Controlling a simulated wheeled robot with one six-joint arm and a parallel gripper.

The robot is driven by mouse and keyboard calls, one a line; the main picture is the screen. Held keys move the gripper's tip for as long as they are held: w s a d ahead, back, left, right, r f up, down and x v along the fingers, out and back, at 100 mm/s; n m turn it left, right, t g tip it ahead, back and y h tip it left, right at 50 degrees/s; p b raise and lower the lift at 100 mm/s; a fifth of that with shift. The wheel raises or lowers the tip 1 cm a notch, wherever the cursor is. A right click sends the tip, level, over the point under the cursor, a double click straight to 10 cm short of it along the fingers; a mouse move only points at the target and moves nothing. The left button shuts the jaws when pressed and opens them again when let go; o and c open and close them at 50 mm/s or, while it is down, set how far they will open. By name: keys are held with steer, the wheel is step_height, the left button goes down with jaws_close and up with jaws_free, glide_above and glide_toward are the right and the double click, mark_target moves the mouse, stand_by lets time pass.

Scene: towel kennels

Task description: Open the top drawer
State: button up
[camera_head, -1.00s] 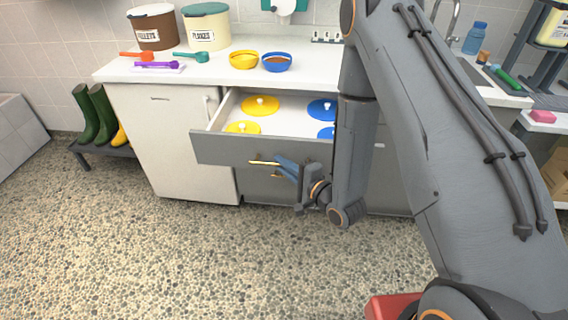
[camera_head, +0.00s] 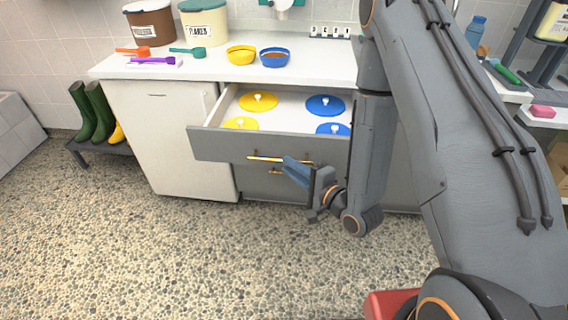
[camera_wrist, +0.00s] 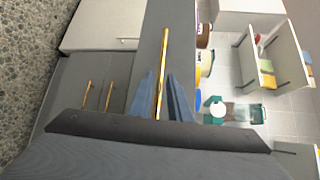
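The top drawer (camera_head: 220,144) of the grey cabinet is pulled well out, and its inside shows yellow and blue round lids with white knobs. Its long gold handle (camera_head: 265,158) runs across the front. My gripper (camera_head: 290,166) is at the right part of this handle. In the wrist view, the blue fingers of my gripper (camera_wrist: 160,88) stand apart on either side of the handle (camera_wrist: 164,60), with gaps between them and the bar. The gripper is open and not clamped on it. The drawer's right end is partly hidden behind my arm.
A white cabinet door (camera_head: 165,140) stands left of the drawer. The counter (camera_head: 220,73) above holds two bins, scoops, a yellow bowl (camera_head: 240,54) and a blue bowl (camera_head: 275,57). Green boots (camera_head: 92,110) stand on a low rack at the left. The speckled floor in front is clear.

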steer(key=shift+v, duration=1.55)
